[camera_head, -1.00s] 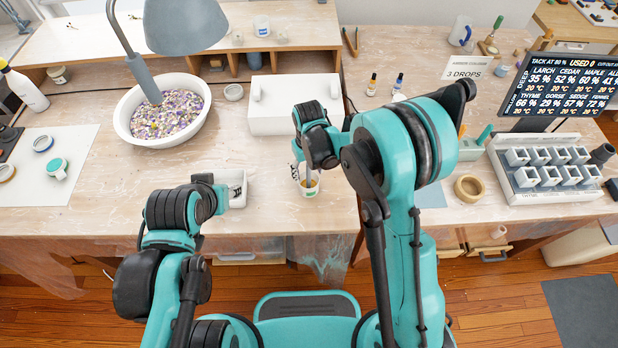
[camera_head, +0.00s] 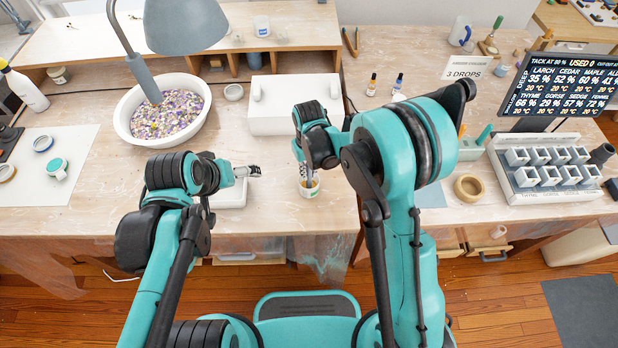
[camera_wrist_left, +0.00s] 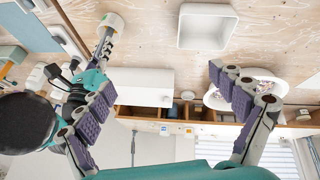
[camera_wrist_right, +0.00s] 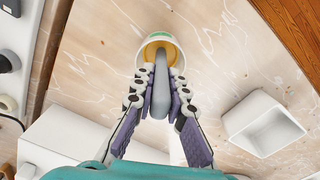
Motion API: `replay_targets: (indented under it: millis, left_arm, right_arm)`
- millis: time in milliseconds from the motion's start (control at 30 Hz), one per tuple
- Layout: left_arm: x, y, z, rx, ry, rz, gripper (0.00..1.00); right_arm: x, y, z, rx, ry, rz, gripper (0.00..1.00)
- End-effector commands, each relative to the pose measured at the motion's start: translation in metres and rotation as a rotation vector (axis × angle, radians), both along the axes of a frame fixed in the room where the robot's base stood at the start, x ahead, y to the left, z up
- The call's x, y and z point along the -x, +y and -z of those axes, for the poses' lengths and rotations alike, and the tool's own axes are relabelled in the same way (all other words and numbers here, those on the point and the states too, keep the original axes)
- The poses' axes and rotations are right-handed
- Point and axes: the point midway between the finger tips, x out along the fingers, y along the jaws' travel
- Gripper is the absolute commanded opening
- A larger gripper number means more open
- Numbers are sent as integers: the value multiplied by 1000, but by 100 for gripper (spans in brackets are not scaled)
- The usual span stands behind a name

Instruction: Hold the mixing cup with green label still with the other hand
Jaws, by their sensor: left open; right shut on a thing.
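The mixing cup (camera_head: 309,188) is small and white and stands near the front of the bench. In the right wrist view the cup (camera_wrist_right: 163,38) shows a green band on its rim and amber stuff inside. My right gripper (camera_wrist_right: 161,92) is shut on a grey stirring stick (camera_wrist_right: 160,72), whose lower end is inside the cup. My left gripper (camera_head: 254,171) is open and empty, left of the cup and apart from it. In the left wrist view its fingers (camera_wrist_left: 162,80) are spread wide, and the cup (camera_wrist_left: 114,21) shows at the upper left.
A white square tray (camera_head: 231,198) lies below my left gripper. A white box (camera_head: 290,115) stands behind the cup. A bowl of coloured chips (camera_head: 127,128) and a lamp (camera_head: 185,25) are at the left. A tape ring (camera_head: 468,188) and a mould rack (camera_head: 550,192) are at the right.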

Motion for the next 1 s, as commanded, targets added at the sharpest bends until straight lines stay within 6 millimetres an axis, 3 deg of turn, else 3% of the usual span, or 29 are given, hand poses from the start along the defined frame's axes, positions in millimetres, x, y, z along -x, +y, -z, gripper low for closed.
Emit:
replay_targets:
  millis: [267, 467, 767, 1000]
  left_arm:
    - [-55, -28, 9, 274, 206, -199, 94]
    - [-92, -48, 27, 450, 371, -331, 94]
    - [-142, -71, 72, 673, 643, -500, 94]
    - [-169, -83, 122, 808, 877, -609, 94]
  right_arm:
    - [0, 0, 0, 0, 0, 0, 0]
    - [0, 0, 0, 0, 0, 0, 0]
    - [0, 0, 0, 0, 0, 0, 0]
    - [0, 0, 0, 0, 0, 0, 0]
